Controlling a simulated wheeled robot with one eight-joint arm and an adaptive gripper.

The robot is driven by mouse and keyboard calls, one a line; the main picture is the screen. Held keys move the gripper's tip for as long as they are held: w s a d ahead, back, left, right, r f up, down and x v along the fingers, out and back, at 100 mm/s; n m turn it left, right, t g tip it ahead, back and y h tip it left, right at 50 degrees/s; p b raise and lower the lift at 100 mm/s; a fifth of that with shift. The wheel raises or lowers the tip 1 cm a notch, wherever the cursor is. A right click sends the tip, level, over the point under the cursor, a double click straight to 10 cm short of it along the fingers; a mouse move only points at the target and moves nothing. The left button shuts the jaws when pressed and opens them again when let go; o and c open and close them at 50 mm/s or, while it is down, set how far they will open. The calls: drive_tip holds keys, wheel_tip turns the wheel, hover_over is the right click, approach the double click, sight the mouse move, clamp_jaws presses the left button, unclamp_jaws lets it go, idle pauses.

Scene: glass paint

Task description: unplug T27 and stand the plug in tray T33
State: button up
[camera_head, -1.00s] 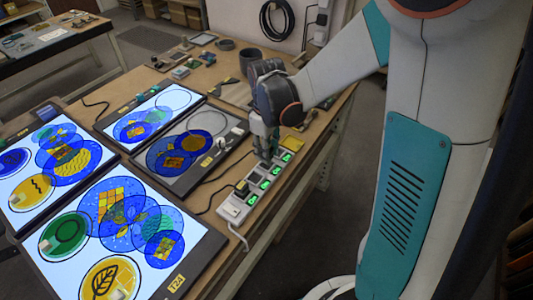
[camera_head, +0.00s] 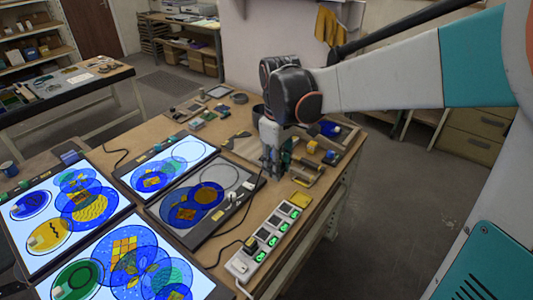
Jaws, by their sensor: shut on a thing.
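My gripper (camera_head: 273,162) points down, shut, over the far part of the bench beyond the power strip. What it holds is mostly hidden by the fingers; it appears to be a plug. The white power strip (camera_head: 235,267) lies along the bench's right side with several green lights and a dark plug (camera_head: 250,246) in its near part. One light panel (camera_head: 170,213) is dark, while the others are lit. Tags T27 and T33 are not readable. A shallow tray (camera_head: 340,143) with small items lies right of my gripper; I cannot tell if it is T33.
Lit panels (camera_head: 32,252) with coloured glass discs cover the bench's left side. A yellow square (camera_head: 300,199) lies beyond the strip's far end. Small blocks and a brown holder (camera_head: 306,172) stand right of my gripper. Open floor lies right of the bench.

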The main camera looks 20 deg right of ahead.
drive_tip(key=shift+r+p, duration=1.55)
drive_tip(key=shift+r, duration=0.6)
drive_tip(key=shift+f, duration=0.1)
